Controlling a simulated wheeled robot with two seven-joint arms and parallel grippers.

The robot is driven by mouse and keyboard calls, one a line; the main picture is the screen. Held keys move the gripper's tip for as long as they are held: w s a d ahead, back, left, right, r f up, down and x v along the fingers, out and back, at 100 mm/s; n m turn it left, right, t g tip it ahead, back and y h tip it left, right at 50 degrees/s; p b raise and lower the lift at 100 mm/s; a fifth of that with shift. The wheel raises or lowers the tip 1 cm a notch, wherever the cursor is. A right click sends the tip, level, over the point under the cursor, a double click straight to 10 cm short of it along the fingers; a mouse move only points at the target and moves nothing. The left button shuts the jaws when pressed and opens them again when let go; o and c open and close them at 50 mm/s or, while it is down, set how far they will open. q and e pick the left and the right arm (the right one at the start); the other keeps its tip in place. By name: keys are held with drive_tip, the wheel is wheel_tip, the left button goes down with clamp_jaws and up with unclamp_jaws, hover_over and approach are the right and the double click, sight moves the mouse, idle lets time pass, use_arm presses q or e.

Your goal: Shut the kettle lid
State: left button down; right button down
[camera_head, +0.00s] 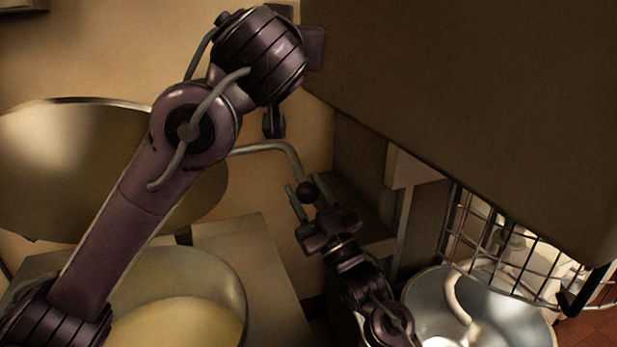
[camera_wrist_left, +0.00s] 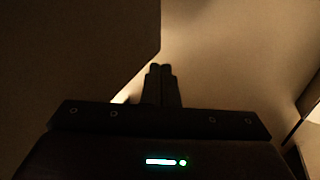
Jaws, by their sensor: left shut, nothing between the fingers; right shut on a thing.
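The kettle (camera_head: 238,281) is a wide round metal pan at the lower left, with a pale yellowish inside. Its round lid (camera_head: 60,165) stands raised behind it, partly hidden by my left arm. A bent metal handle (camera_head: 275,147) runs right from the lid's edge and down to a black ball knob (camera_head: 307,192). My right gripper (camera_head: 308,205) is at the knob, shut on the handle's end; the exact contact is small and dark. My left gripper (camera_head: 273,122) is high, above the handle, partly hidden by its arm. Its fingers (camera_wrist_left: 160,72) are together and empty in the left wrist view.
A large brown boxy body (camera_head: 480,100) fills the upper right, close to my left arm. A steel bowl (camera_head: 415,295) and a wire guard (camera_head: 480,235) stand at the lower right, beside my right arm. A flat counter surface (camera_head: 245,245) lies right of the kettle.

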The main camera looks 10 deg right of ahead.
use_arm(q)
drive_tip(key=s+d+f+n+g+y, duration=0.1)
drive_tip(key=s+d+f+n+y, duration=0.2)
drive_tip(key=d+f, duration=0.35)
drive_tip(key=n+y, duration=0.4)
approach(299, 172)
wheel_tip(299, 172, up, 6)
drive_tip(key=s, duration=0.2)
drive_tip(key=shift+g, duration=0.4)
drive_tip(key=x, duration=0.6)
drive_tip(key=f+x, duration=0.1)
drive_tip(key=x, duration=0.3)
drive_tip(key=shift+s+d, duration=0.1)
drive_tip(key=shift+s+d+f, duration=0.15)
drive_tip(key=shift+s+f, duration=0.2)
drive_tip(key=shift+f, duration=0.2)
drive_tip(key=shift+s+d+f, duration=0.2)
drive_tip(key=shift+s+f, duration=0.1)
drive_tip(key=shift+f, duration=0.25)
drive_tip(key=shift+s+d+f, duration=0.1)
drive_tip(key=shift+s+f, duration=0.2)
drive_tip(key=shift+f, duration=0.35)
drive_tip(key=shift+s+f, duration=0.1)
